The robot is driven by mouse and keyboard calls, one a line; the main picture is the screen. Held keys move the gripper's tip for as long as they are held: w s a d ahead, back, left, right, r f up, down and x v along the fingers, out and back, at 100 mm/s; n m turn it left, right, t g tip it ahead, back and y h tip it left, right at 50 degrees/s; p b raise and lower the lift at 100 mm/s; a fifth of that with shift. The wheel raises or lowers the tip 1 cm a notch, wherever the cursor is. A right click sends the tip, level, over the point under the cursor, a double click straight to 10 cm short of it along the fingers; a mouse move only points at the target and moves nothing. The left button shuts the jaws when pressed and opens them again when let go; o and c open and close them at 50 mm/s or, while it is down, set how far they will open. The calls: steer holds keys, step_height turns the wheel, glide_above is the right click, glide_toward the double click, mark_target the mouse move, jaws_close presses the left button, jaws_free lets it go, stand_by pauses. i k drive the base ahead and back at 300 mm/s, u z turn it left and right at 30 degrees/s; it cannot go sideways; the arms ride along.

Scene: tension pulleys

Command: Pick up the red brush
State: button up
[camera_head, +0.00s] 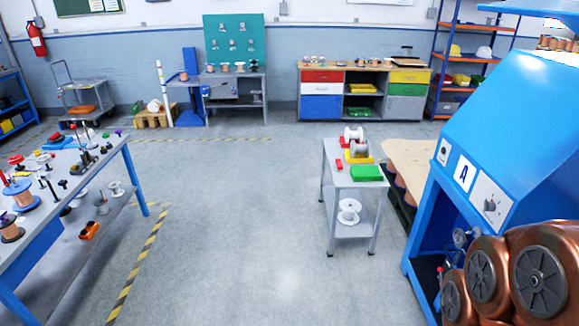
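I cannot make out any red brush for certain. Small red items lie on the grey cart (329,170) in the middle right: a small red block (339,164) at its left edge, and more red behind it. On the left workbench (118,152) there are also red pieces, such as a red piece (16,160) at the far left and a red-and-blue item (53,142) toward the back. All are too small to identify. My gripper is not in view.
A blue machine (505,115) with copper spools (490,265) fills the right side. The cart also bears a green box (366,173) and white spools (354,134). A drawer bench (376,78) stands at the back wall. The floor (235,220) between workbench and cart is clear.

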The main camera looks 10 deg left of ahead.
mark_target(339, 168)
steer(key=u, duration=0.4)
steer(key=i, duration=1.35)
steer(key=u, duration=0.4)
steer(key=i, duration=1.8)
steer(key=z, duration=0.4)
steer(key=i, duration=0.75)
steer(key=z, duration=0.1)
